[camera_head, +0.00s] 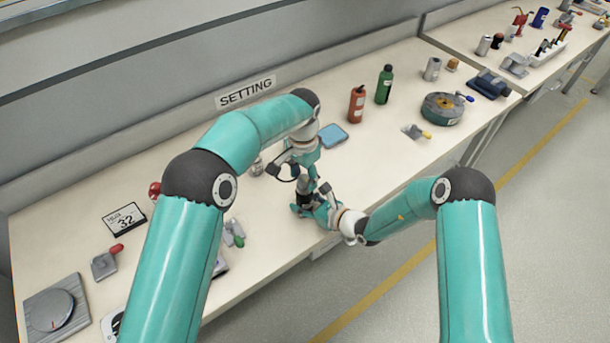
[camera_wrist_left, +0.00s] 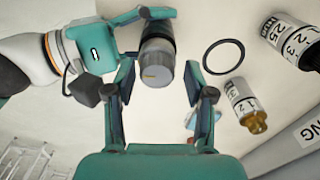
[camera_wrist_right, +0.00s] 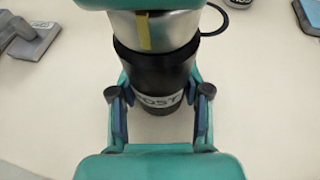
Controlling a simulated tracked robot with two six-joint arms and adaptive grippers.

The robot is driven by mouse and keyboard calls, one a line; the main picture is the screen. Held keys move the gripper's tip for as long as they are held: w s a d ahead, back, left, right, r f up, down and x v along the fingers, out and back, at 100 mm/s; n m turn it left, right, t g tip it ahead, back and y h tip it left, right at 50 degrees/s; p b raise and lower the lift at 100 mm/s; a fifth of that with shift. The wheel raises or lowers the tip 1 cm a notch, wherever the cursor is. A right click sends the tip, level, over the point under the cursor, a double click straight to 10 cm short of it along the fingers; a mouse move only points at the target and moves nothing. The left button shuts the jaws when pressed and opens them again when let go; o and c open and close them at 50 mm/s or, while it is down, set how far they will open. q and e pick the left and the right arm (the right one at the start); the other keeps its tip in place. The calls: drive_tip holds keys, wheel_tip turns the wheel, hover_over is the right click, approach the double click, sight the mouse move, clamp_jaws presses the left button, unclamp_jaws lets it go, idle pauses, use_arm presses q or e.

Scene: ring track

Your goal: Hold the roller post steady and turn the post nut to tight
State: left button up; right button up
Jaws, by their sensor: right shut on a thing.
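The roller post is a black cylinder marked POST in the right wrist view (camera_wrist_right: 155,72). The post nut (camera_wrist_right: 150,35) is a silver collar with a yellow mark above the black part; the left wrist view shows it end-on as a grey cap (camera_wrist_left: 157,70). My right gripper (camera_wrist_right: 158,100) is shut on the post from the side. My left gripper (camera_wrist_left: 158,82) is open above, its fingertips either side of the nut with gaps showing. In the head view the grippers (camera_head: 308,178) (camera_head: 318,207) hide most of the post.
A black ring (camera_wrist_left: 223,57) lies beside the post. Numbered cylinders (camera_wrist_left: 243,103) (camera_wrist_left: 292,42) stand close by. A blue pad (camera_head: 332,136), red bottle (camera_head: 356,104) and green bottle (camera_head: 384,85) are farther back. The bench front edge runs near my right arm.

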sight(303, 177)
idle(0.3)
use_arm(q)
wheel_tip(303, 177, up, 12)
idle(0.5)
drive_tip(key=shift+f, duration=0.1)
use_arm(e)
drive_tip(key=o, duration=1.4)
drive_tip(key=shift+o, duration=0.2)
drive_tip(key=shift+d, duration=0.1)
